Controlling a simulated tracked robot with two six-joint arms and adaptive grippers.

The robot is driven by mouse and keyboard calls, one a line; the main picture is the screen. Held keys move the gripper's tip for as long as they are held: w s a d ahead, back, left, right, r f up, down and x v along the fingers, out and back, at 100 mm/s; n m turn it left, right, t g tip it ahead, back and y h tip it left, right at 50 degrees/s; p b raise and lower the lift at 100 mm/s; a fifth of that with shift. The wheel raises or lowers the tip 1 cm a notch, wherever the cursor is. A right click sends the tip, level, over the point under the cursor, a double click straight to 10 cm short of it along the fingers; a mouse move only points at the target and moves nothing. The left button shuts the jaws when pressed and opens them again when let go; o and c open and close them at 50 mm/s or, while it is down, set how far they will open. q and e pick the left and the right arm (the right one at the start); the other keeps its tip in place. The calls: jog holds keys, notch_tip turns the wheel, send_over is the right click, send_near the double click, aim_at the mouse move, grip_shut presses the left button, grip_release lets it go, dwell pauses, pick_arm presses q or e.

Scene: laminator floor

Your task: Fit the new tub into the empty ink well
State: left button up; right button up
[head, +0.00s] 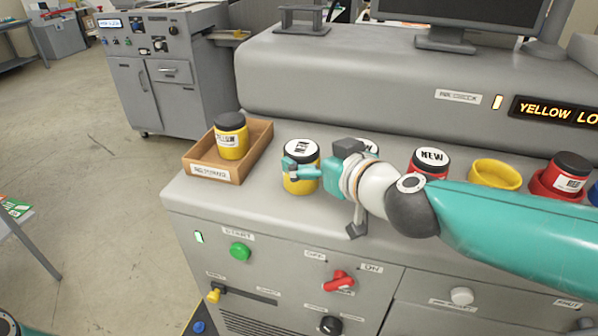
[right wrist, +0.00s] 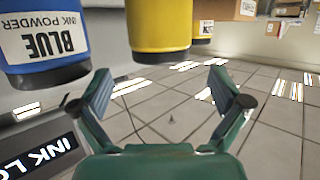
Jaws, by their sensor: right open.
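A yellow tub (head: 301,182) with a black-rimmed white lid stands on the machine's front ledge. My right gripper (head: 289,168) is open, its fingers in front of this tub in the head view. In the right wrist view a yellow tub (right wrist: 158,28) lies beyond and between the open fingers (right wrist: 160,88); I cannot tell if they touch it. The empty yellow ink well (head: 495,175) is an open ring further right on the ledge. My left gripper is not in view.
A wooden tray (head: 256,152) at the ledge's left end holds a black-lidded yellow tub (head: 231,140). A black-lidded tub (head: 572,170) sits in the red well (head: 543,184).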

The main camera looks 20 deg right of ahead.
aim_at(303, 149)
jog(key=b+x, duration=0.1)
jog(key=x, duration=0.3)
jog(key=shift+w+a+f+b, duration=0.1)
jog(key=shift+w+f+b, duration=0.2)
jog(key=shift+b, duration=0.05)
jog(key=shift+w+a, duration=0.1)
jog(key=shift+w, duration=0.25)
jog(key=shift+r, duration=0.1)
jog(key=c, duration=1.6)
jog(key=shift+r, duration=0.1)
notch_tip(303, 149, up, 10)
jog(key=p, duration=0.9)
jog(key=shift+p, duration=0.3)
